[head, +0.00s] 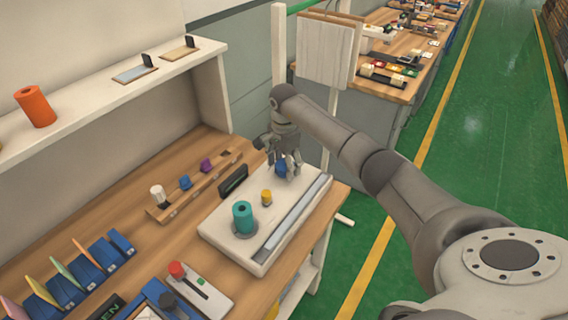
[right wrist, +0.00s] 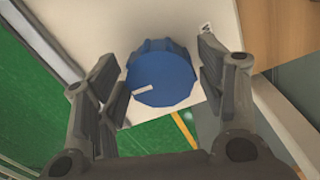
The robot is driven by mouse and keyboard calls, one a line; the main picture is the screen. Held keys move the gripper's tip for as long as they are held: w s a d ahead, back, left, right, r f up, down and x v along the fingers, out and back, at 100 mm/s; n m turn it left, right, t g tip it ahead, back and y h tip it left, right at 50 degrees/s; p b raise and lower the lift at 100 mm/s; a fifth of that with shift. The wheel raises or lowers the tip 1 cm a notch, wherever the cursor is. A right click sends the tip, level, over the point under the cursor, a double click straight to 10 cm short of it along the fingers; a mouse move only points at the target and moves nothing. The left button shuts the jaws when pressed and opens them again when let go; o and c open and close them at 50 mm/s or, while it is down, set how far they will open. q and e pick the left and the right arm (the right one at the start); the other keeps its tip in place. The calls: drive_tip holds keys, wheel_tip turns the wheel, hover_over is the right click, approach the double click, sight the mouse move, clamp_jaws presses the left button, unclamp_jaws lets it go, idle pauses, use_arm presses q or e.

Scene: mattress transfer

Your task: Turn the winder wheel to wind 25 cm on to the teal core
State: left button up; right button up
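The blue winder wheel (head: 281,169) is at the far end of a white winder board (head: 222,218), partly hidden by my right gripper (head: 287,165). In the right wrist view the ribbed wheel (right wrist: 161,76) has a white mark on its face, at its lower left. My right gripper (right wrist: 160,80) points down over the wheel with its fingers apart, one on each side. Whether the fingers touch the rim cannot be told. The teal core (head: 243,216) stands upright on a grey disc at the near end of the board. My left gripper is not in view.
A yellow knob (head: 266,197) stands between core and wheel, and a grey strip (head: 298,215) runs along the board's right side. A wooden rack (head: 200,187) with small spools stands left of it. A red-knobbed device (head: 201,291) is in front. A green-floored aisle lies right.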

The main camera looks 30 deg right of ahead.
drive_tip(key=c, duration=0.7)
